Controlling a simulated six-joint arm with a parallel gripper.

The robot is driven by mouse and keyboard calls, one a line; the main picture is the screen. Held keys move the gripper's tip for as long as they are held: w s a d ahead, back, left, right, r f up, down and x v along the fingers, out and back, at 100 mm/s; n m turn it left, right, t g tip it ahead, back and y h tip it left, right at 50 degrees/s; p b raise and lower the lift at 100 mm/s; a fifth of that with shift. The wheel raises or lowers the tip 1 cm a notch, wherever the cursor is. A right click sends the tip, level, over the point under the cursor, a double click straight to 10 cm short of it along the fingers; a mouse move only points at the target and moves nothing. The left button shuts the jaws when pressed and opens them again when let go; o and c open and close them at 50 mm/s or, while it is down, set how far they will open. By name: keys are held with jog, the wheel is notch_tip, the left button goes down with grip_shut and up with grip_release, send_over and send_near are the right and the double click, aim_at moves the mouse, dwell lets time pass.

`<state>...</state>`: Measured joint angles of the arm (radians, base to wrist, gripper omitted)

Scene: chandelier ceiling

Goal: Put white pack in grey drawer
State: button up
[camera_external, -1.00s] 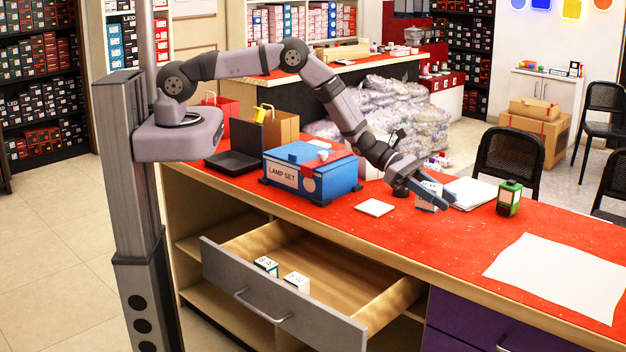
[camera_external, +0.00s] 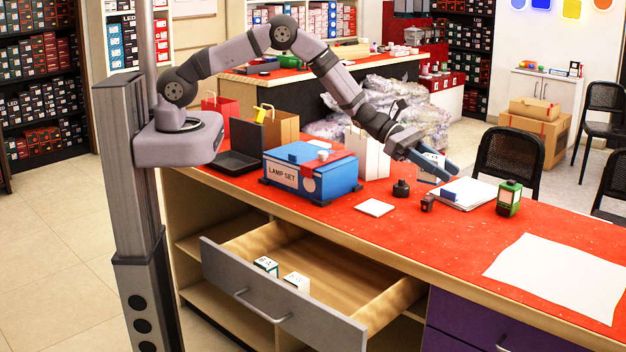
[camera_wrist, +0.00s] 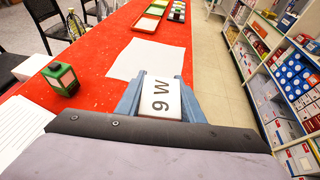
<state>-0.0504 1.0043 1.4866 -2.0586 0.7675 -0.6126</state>
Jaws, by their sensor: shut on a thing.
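The white pack also shows between the fingers in the external view (camera_external: 428,168). The grey drawer (camera_external: 270,305) is pulled open under the counter, to the lower left of my gripper. Two small white packs, one with a dark green side (camera_external: 266,266) and one plainer (camera_external: 297,282), stand in the drawer near its front. The rest of its floor is bare.
A blue lamp set box (camera_external: 310,172) stands on the counter above the drawer. A large white sheet (camera_external: 560,275) covers the counter at right.

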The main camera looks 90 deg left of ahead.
jog(key=s+d+m+g+h+b, duration=0.1)
jog(key=s+d+m+g+b, duration=0.1)
jog(key=s+d+b, duration=0.5)
jog(key=s+d+f+m+g+h+b, duration=0.1)
jog(key=s+d+m+g+h+b, duration=0.15)
jog(key=s+b, duration=0.5)
jog(key=s+d+m+g+h+b, duration=0.1)
jog(key=s+d+b, duration=0.4)
jog(key=s, duration=0.5)
jog(key=shift+y, duration=0.35)
jog(key=shift+d+f+p, duration=0.15)
jog(key=shift+f+p, duration=0.15)
jog(key=shift+f, duration=4.8)
jog(key=shift+d+f+p, duration=0.15)
jog(key=shift+f+p, duration=0.1)
jog(key=shift+f, duration=4.9)
jog(key=shift+d+f+p, duration=0.15)
jog(key=shift+f+p, duration=0.15)
jog(key=shift+f, duration=4.8)
jog(key=shift+f, duration=0.1)
jog(key=shift+f, duration=0.15)
jog(key=o, duration=0.8)
